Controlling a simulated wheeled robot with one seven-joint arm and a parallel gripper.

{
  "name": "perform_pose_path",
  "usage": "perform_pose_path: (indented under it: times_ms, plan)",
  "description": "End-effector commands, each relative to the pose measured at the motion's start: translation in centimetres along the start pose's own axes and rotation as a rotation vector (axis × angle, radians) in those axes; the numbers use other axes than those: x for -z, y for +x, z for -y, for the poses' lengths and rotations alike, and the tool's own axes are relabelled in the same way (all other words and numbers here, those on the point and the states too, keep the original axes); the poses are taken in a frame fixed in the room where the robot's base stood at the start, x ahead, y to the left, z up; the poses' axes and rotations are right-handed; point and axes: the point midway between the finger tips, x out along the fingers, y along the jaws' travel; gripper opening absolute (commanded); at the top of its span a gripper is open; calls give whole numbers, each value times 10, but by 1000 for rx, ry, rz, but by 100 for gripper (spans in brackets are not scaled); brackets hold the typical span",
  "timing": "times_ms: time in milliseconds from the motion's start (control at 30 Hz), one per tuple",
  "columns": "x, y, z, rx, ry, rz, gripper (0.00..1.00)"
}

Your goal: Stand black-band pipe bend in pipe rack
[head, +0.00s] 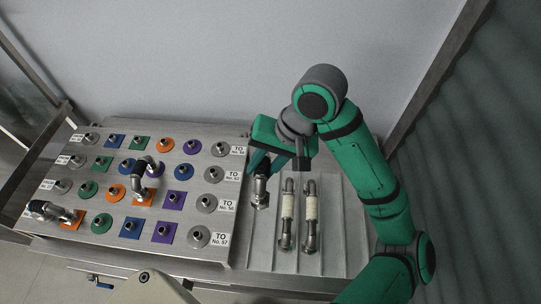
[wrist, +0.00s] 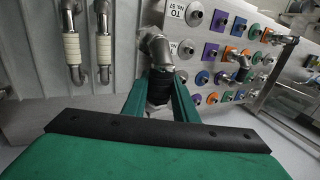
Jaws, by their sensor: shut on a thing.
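My gripper (head: 264,168) is shut on a steel pipe bend with a black band (head: 261,186), at the left edge of the ribbed steel rack (head: 345,235). In the wrist view the green fingers (wrist: 161,88) stand either side of the black band (wrist: 160,76). The bend's steel elbow shows beyond the fingers, near the panel edge. Whether its end touches the rack cannot be told. Two white-banded pipes (head: 287,212) (head: 309,212) lie side by side in rack channels, just right of the held bend; they also show in the wrist view (wrist: 72,45).
A tilted steel panel (head: 235,130) left of the rack carries rows of coloured plates with round fittings. One pipe bend (head: 141,180) sits mid-panel, and another with a dark band (head: 48,211) sits at its lower left. The rack's right channels are bare.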

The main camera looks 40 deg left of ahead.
Motion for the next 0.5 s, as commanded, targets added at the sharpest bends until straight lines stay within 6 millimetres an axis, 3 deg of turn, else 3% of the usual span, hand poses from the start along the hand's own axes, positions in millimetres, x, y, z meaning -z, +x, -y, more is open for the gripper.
perform_pose_path:
  times_ms: [500]
  plan:
    - [0, 10, -4, 1, 0, 0, 0]
